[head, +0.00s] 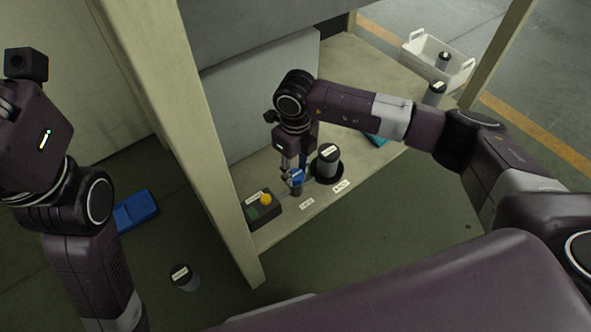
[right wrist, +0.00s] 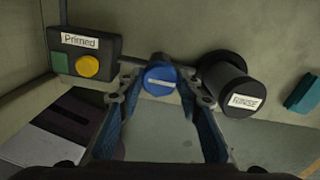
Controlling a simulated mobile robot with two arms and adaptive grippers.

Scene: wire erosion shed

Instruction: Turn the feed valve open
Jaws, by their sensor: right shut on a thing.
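The feed valve appears to be the small fitting with a round blue cap (head: 298,176) on the bench shelf. In the right wrist view its blue cap (right wrist: 160,79) carries a pale label too small to read. My right gripper (head: 293,174) reaches down to it from above. In the right wrist view the fingertips (right wrist: 160,92) are on either side of the cap, shut on it. The valve's lower part is partly hidden by the fingers. My left arm is at the left of the head view, with its gripper fingers out of sight.
A dark box marked "Primed" (right wrist: 86,53) with a yellow button is left of the valve. A canister marked "RINSE" (right wrist: 232,88) stands close on its right. A teal item (head: 376,140), dark canister (head: 435,94) and white bin (head: 418,48) are farther right. A post (head: 205,130) stands left.

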